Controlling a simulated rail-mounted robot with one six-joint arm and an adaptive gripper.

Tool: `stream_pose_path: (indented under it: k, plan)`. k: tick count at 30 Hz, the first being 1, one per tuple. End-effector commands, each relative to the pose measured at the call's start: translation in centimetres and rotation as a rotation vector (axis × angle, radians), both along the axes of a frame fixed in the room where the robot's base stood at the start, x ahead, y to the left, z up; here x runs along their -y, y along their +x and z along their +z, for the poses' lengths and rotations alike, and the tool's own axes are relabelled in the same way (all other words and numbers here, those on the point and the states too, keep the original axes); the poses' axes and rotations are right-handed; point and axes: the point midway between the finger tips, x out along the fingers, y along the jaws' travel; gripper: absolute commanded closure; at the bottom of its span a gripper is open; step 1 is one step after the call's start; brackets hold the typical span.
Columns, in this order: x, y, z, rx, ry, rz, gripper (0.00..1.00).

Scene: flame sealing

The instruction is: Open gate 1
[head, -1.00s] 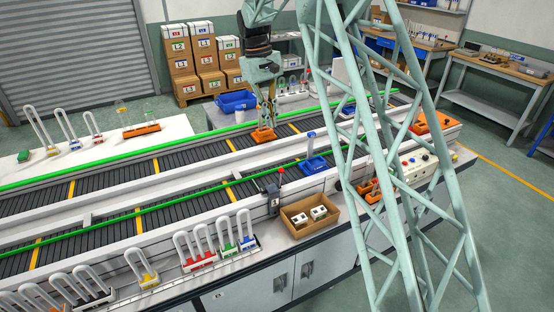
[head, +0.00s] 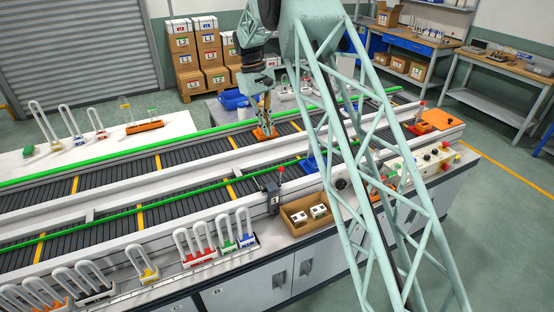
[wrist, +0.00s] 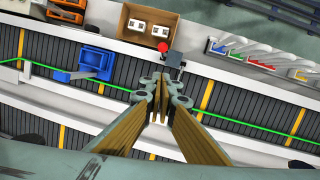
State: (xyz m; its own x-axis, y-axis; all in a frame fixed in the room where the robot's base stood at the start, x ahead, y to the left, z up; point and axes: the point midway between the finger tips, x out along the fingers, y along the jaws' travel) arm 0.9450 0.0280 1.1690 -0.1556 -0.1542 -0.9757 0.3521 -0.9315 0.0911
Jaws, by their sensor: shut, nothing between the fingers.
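Gate 1 appears to be the small dark unit (head: 269,190) with a pale label and a red ball knob (head: 281,168), on the front edge of the near conveyor. Its label is too small to read surely. In the wrist view the red knob (wrist: 163,47) and dark unit (wrist: 173,64) sit just beyond my fingertips. My gripper (head: 265,124) is over the far conveyor in the head view, pointing down. In the wrist view my gripper (wrist: 160,80) has its tips together, with nothing between them. Its height above the belt is unclear.
An open cardboard box (head: 307,213) with white items stands right of the gate unit. A blue tray (wrist: 95,62) is on the near conveyor. An orange holder (head: 265,133) shows beneath my gripper.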

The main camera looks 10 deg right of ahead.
Motion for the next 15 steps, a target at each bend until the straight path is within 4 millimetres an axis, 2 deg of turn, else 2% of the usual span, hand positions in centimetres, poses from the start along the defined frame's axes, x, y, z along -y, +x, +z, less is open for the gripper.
stream_pose_path:
  k: [8, 15]
  plan:
    - [0.0, -0.04, -0.09, 0.0, 0.0, 0.0, 1.0]
    - [0.16, -0.25, -0.99, -0.003, 0.0, 0.0, 1.0]
